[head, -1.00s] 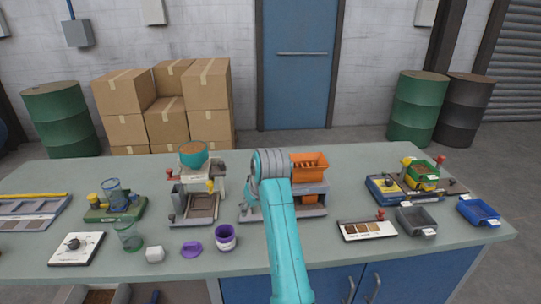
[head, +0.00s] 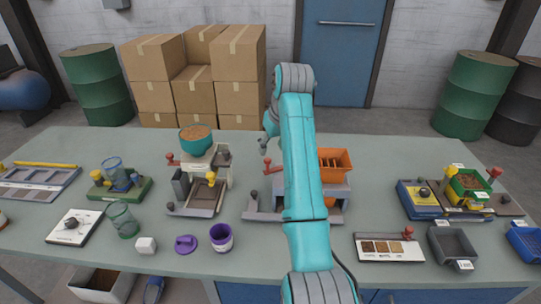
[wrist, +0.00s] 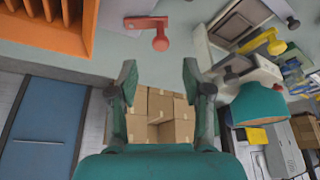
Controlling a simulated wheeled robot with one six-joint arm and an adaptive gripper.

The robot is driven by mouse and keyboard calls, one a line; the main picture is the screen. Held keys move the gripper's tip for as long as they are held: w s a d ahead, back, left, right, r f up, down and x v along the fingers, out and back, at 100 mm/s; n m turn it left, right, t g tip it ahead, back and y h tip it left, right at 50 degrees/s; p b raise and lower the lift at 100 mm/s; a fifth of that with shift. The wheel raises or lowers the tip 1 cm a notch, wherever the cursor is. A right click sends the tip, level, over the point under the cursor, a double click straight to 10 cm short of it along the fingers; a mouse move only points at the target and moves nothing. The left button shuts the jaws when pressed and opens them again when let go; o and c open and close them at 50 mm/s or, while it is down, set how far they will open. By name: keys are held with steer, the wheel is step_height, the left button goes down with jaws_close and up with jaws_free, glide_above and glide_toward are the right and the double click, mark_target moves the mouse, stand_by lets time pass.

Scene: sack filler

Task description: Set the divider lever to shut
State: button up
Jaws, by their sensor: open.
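The divider is an orange slotted hopper (head: 335,162) on a grey stand at mid-bench, partly hidden by my arm. It fills the upper left corner of the wrist view (wrist: 40,40). A red lever (head: 273,169) with a round knob stands at the divider's left side. In the wrist view this red lever (wrist: 145,23) lies just beyond my fingertips, roughly between them and not touched. My gripper (wrist: 158,68) is open and empty. In the head view my gripper (head: 264,147) is mostly hidden behind my wrist, above and behind the lever.
Left of the divider stands a machine with a teal bowl of grain (head: 196,138) and its own red lever (head: 172,160). A purple cup (head: 221,238) and a sample card (head: 389,247) are nearer the front edge. Cardboard boxes (head: 238,60) stand behind the bench.

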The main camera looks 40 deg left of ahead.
mark_target(268, 160)
steer(key=x, duration=0.6)
steer(key=shift+r, duration=0.1)
jaws_close()
